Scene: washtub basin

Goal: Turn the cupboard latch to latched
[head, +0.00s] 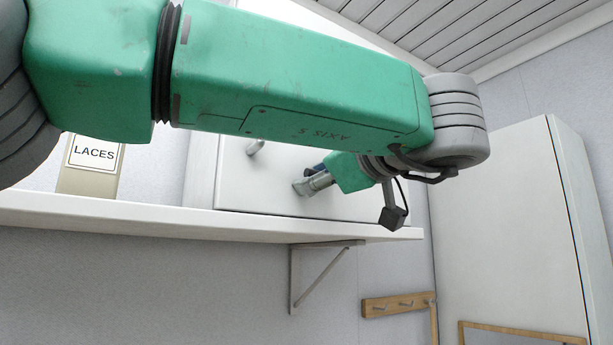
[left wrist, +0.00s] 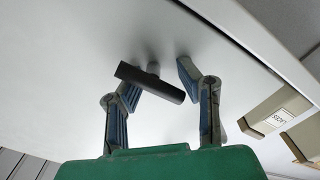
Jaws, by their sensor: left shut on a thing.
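The cupboard (head: 245,185) has a flat white front above the shelf in the head view, partly behind my left arm. Its white face also fills much of the left wrist view (left wrist: 75,65). The latch (left wrist: 150,82) is a dark bar on a short grey stem, lying slanted across the picture in the left wrist view. My left gripper (head: 305,184) reaches the cupboard front, and its fingers (left wrist: 160,82) stand on either side of the latch, shut on it. In the head view I cannot make out the latch at the fingers. My right gripper is out of view.
A small grey knob or handle (head: 257,147) sticks out of the cupboard front, left of the gripper. A box labelled LACES (head: 90,180) stands on the white shelf (head: 200,219). A bracket (head: 300,278), hook rail (head: 398,304) and tall white cabinet (head: 510,230) are lower and right.

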